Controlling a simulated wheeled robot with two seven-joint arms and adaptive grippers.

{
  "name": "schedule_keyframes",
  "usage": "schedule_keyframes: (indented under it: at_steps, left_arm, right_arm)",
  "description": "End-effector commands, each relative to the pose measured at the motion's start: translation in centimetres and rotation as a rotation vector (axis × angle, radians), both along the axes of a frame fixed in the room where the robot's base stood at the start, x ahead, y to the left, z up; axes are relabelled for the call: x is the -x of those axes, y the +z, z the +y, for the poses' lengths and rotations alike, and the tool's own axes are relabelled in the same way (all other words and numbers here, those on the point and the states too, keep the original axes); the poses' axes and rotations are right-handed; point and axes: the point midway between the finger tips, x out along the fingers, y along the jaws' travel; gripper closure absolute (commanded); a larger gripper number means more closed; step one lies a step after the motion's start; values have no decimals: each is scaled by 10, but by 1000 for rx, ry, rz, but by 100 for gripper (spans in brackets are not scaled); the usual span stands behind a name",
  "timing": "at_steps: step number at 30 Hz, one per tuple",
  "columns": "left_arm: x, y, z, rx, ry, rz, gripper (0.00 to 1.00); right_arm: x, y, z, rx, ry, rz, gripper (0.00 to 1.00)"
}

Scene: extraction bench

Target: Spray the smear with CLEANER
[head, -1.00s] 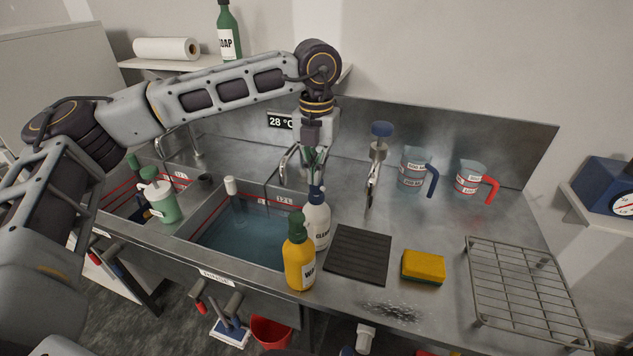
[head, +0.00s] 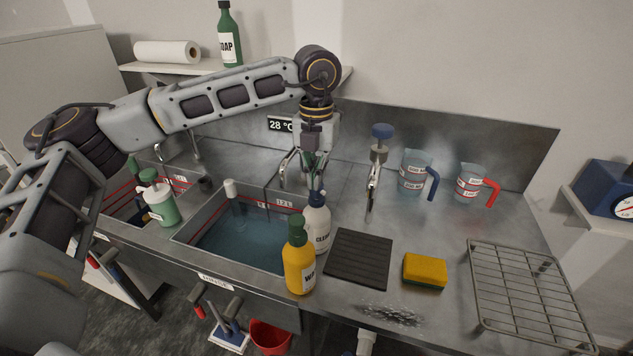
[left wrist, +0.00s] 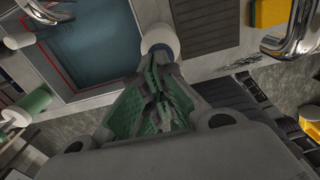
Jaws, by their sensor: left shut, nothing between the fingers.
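The CLEANER bottle (head: 318,228) is white with a blue head and stands upright on the bench beside the basin. It shows in the left wrist view (left wrist: 160,36) just beyond my fingertips. My left gripper (head: 316,184) points down from above, right at the bottle's blue head. Its green-padded fingers (left wrist: 158,72) are shut with nothing between them; whether they touch the head I cannot tell. The smear (head: 390,314) is a dark speckled patch on the bench near the front edge, right of the bottle, also in the left wrist view (left wrist: 243,62). My right gripper is out of view.
A yellow bottle (head: 299,265) stands close in front of the CLEANER. A black ribbed mat (head: 358,258), a yellow sponge (head: 424,269) and a wire rack (head: 525,290) lie to the right. The water basin (head: 240,245) is left. Jugs (head: 414,175) and taps stand behind.

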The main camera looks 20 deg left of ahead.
Motion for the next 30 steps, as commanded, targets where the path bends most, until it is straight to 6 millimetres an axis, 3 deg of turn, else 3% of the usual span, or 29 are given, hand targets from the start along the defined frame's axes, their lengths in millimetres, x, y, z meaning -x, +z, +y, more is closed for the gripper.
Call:
schedule_keyframes:
  at_steps: [7,15,30]
  left_arm:
    - [0,10,0,0,0,0,100]
    - [0,21,0,0,0,0,100]
    - [0,24,0,0,0,0,100]
  right_arm:
    - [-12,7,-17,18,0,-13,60]
    - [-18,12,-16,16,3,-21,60]
    - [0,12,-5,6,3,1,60]
